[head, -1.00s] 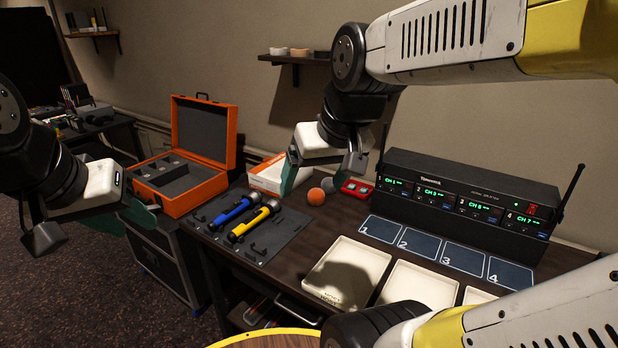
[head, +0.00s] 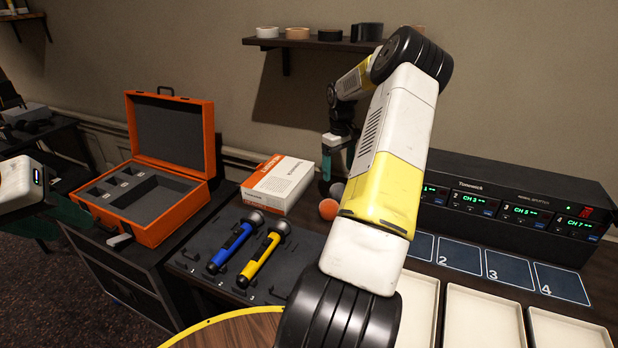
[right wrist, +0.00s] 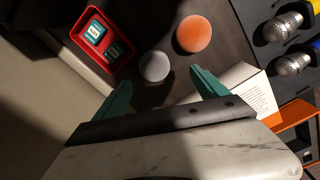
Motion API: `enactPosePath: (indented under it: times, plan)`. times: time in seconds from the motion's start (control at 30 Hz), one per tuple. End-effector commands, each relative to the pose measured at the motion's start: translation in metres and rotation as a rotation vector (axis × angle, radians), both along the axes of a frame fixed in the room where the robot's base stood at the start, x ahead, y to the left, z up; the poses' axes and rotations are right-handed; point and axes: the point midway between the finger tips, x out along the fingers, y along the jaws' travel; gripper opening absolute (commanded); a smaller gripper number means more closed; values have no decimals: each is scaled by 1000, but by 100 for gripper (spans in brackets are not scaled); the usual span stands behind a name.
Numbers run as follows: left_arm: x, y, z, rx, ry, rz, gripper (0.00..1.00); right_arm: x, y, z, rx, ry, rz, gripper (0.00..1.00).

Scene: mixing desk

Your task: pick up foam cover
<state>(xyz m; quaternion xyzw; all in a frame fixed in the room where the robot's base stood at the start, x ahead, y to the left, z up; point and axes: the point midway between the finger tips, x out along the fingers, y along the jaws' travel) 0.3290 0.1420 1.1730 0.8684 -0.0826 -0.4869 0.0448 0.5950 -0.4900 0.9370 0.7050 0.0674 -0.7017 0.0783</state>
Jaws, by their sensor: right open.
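Two round foam covers stand on the desk: an orange one (head: 328,209) and a grey one (head: 337,189), partly hidden by my arm in the head view. In the right wrist view the grey cover (right wrist: 155,67) lies just beyond and between my fingertips, and the orange cover (right wrist: 193,34) is farther right. My right gripper (right wrist: 160,86) is open and empty, its teal fingers spread apart. In the head view it hangs just behind the covers, mostly hidden by my arm. My left gripper (head: 50,218) is at the left edge, cut off by the frame.
Blue (head: 236,247) and yellow (head: 262,258) microphones lie on a dark mat. A white-orange box (head: 278,183) stands behind them, an open orange case (head: 150,205) to the left. A red tray with small packs (right wrist: 103,41) sits beside the grey cover. A receiver rack (head: 515,200) stands right.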

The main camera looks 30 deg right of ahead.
Motion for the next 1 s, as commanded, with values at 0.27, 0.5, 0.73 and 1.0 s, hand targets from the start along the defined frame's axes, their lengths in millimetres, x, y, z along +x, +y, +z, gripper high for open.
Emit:
enactPosePath:
  times: [0.27, 0.5, 0.73, 1.0]
  plan:
    - [0, 0, 0, 0, 0, 0, 36, -3, -16, -32, 17, 10, -12, 83]
    - [0, 0, 0, 0, 0, 0, 36, 0, -14, -61, 19, 9, -11, 83]
    - [0, 0, 0, 0, 0, 0, 36, 3, -13, -91, 17, 6, -13, 83]
    - [0, 0, 0, 0, 0, 0, 36, 3, -14, -95, 14, 6, -12, 83]
